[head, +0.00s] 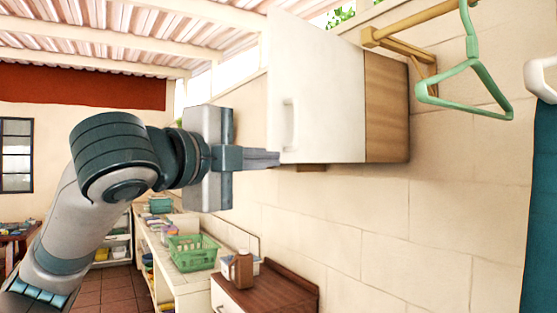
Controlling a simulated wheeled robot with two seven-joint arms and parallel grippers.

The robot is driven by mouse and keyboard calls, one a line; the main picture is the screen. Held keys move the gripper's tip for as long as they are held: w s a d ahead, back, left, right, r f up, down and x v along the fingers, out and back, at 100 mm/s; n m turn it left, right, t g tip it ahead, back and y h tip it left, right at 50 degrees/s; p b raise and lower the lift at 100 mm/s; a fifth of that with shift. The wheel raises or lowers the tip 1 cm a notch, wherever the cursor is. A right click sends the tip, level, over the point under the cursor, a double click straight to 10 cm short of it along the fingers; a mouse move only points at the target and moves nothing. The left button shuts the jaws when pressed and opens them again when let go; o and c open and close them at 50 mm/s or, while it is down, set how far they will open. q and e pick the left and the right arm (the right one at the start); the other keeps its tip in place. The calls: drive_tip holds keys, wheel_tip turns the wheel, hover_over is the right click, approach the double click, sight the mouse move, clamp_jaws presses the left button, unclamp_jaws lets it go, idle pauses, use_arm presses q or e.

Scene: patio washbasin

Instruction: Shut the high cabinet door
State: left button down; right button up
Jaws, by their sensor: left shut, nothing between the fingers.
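The high cabinet (387,110) is mounted on the tiled wall, with a wooden side panel facing me. Its white door (330,95) stands open, swung out from the cabinet, with its outer face towards me. A white handle (289,125) is near the door's free left edge. My left gripper (278,158) is shut and empty, its fingertips at the door's lower left corner. I cannot tell whether they touch the door. The cabinet's inside is hidden behind the door. My right gripper is not in view.
A wooden rail (420,20) with a green hanger (465,75) sticks out to the right of the cabinet. Below are a brown-topped cabinet (285,290), a brown bottle (243,268) and a counter with a green basket (192,252). A teal cloth (540,200) hangs at far right.

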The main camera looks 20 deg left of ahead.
sight(286, 159)
use_arm(q)
drive_tip(key=shift+w, duration=0.15)
drive_tip(key=w+p, duration=0.6)
drive_tip(key=w, duration=0.5)
drive_tip(key=shift+a, duration=0.15)
drive_tip(key=shift+w+a, duration=0.15)
drive_tip(key=shift+a, duration=0.25)
drive_tip(key=shift+a, duration=0.15)
